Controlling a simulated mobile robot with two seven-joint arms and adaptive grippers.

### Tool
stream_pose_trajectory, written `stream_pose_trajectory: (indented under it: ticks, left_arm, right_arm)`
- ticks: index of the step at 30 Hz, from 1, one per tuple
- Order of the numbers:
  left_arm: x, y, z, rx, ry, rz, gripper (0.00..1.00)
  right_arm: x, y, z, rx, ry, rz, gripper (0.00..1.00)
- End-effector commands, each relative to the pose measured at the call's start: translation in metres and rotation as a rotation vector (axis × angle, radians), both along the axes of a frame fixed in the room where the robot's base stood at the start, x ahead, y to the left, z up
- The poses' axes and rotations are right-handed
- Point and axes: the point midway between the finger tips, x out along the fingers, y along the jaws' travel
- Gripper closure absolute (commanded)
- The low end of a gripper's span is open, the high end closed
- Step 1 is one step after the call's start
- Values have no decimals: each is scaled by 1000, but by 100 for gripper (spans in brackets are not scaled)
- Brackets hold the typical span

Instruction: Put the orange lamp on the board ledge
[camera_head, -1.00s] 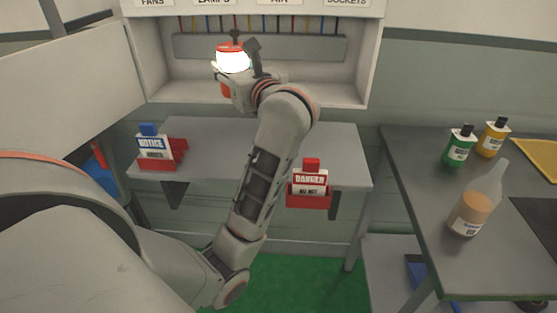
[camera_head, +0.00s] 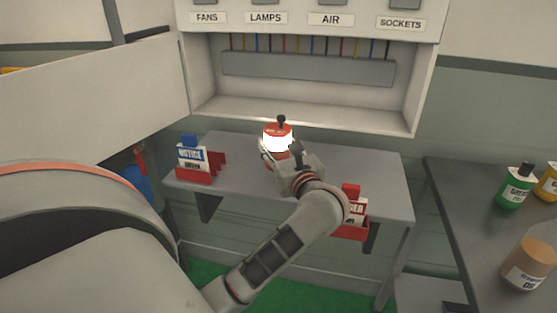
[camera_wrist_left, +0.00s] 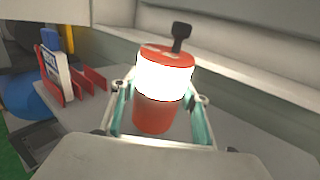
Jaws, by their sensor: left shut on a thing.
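The orange lamp (camera_head: 278,136) has a red-orange cap and base, a glowing white band and a dark stem on top. My left gripper (camera_head: 276,152) is shut around it, and the lamp is upright. In the left wrist view the lamp (camera_wrist_left: 164,80) stands between the two fingers (camera_wrist_left: 160,105). The board ledge (camera_head: 350,119) is the pale sill under the board's opening, behind the lamp. The lamp appears over the grey table (camera_head: 385,180), in front of and below the ledge; whether it touches the table is unclear. My right gripper is not in view.
The ledge looks clear. A red holder with a blue-and-white NOTICE tag (camera_head: 192,160) stands on the table's left; a red DANGER holder (camera_head: 352,222) hangs at its front right. A dark bench with a green bottle (camera_head: 515,188) is at right. An open panel (camera_head: 100,75) is at left.

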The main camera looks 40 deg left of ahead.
Motion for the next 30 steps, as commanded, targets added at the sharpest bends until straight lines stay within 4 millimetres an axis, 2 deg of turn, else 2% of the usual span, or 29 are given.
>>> stream_pose_trajectory:
  ticks: [6,9,23,24,25,30]
  left_arm:
    - [0,0,-30,4,4,-1,88]
    - [0,0,-39,4,1,0,88]
    - [0,0,-46,2,-1,0,88]
    - [0,0,-46,0,0,0,47]
    - [0,0,-45,0,0,0,40]
    - [0,0,-45,0,0,0,38]
  right_arm:
    - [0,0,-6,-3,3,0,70]
    - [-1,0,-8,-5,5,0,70]
    - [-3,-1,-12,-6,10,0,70]
    - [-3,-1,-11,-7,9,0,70]
    - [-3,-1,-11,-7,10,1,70]
    - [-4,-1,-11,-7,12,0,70]
